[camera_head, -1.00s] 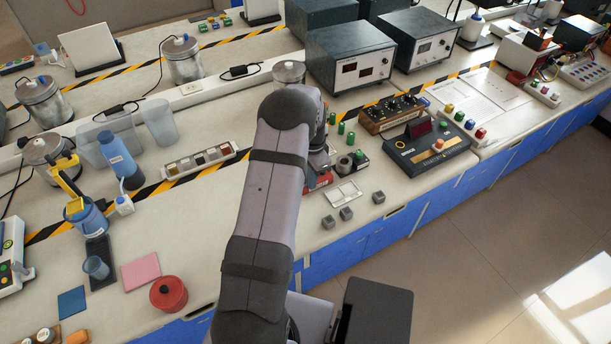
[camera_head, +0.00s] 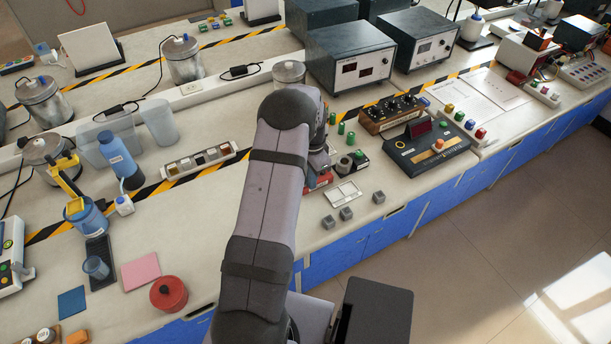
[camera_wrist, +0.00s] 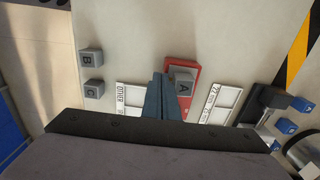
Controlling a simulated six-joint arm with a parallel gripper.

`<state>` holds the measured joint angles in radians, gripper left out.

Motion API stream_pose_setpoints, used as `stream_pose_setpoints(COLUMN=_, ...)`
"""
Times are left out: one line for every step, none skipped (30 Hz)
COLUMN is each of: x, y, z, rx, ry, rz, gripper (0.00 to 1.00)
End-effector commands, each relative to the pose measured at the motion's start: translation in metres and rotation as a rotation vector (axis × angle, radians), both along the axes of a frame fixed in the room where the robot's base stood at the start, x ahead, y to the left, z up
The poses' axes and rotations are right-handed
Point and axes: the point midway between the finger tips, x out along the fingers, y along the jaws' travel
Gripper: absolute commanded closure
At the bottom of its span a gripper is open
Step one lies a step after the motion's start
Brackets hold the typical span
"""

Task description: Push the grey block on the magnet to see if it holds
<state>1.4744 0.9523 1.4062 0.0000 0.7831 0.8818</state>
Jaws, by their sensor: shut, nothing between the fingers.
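A grey block marked A (camera_wrist: 184,83) sits on a red base (camera_wrist: 190,69), which I take to be the magnet, in the wrist view. My gripper (camera_wrist: 165,77) is shut and empty, its fingertips close beside the left side of block A. I cannot tell whether they touch it. In the head view my arm hides block A and most of the red base; only a red edge (camera_head: 322,181) shows.
Grey blocks B (camera_wrist: 90,58) and C (camera_wrist: 93,88) stand to the left in the wrist view. White framed trays, one marked OTHER (camera_wrist: 120,97) and another (camera_wrist: 208,103), lie either side of my fingers. In the head view, an instrument box (camera_head: 428,146) stands to the right.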

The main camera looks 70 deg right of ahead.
Motion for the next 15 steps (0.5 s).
stream_pose_setpoints(x=0.0, y=0.0, z=0.0, rx=0.0, ry=0.0, rz=0.0, gripper=1.0)
stream_pose_setpoints(x=0.0, y=0.0, z=0.0, rx=0.0, ry=0.0, rz=0.0, gripper=1.0)
stream_pose_setpoints(x=0.0001, y=-0.0001, z=0.0, rx=0.0, ry=0.0, rz=0.0, gripper=1.0)
stream_pose_setpoints(x=0.0002, y=-0.0002, z=-0.0001, rx=0.0, ry=0.0, rz=0.0, gripper=1.0)
stream_pose_setpoints(x=0.0003, y=-0.0003, z=-0.0001, rx=0.0, ry=0.0, rz=0.0, gripper=1.0)
stream_pose_setpoints(x=0.0005, y=-0.0005, z=-0.0002, rx=0.0, ry=0.0, rz=0.0, gripper=1.0)
stream_pose_setpoints(x=0.0006, y=-0.0006, z=-0.0002, rx=0.0, ry=0.0, rz=0.0, gripper=1.0)
stream_pose_setpoints(x=0.0008, y=-0.0008, z=-0.0002, rx=0.0, ry=0.0, rz=0.0, gripper=1.0)
stream_pose_setpoints(x=0.0013, y=-0.0011, z=-0.0002, rx=0.0, ry=0.0, rz=0.0, gripper=1.0)
stream_pose_setpoints(x=0.0015, y=-0.0013, z=-0.0002, rx=0.0, ry=0.0, rz=0.0, gripper=1.0)
stream_pose_setpoints(x=0.0017, y=-0.0017, z=-0.0002, rx=0.0, ry=0.0, rz=0.0, gripper=1.0)
stream_pose_setpoints(x=0.0021, y=-0.0021, z=-0.0002, rx=0.0, ry=0.0, rz=0.0, gripper=1.0)
stream_pose_setpoints(x=0.0023, y=-0.0023, z=-0.0002, rx=0.0, ry=0.0, rz=0.0, gripper=1.0)
stream_pose_setpoints(x=0.0025, y=-0.0025, z=-0.0002, rx=0.0, ry=0.0, rz=0.0, gripper=1.0)
stream_pose_setpoints(x=0.0028, y=-0.0028, z=-0.0002, rx=0.0, ry=0.0, rz=0.0, gripper=1.0)
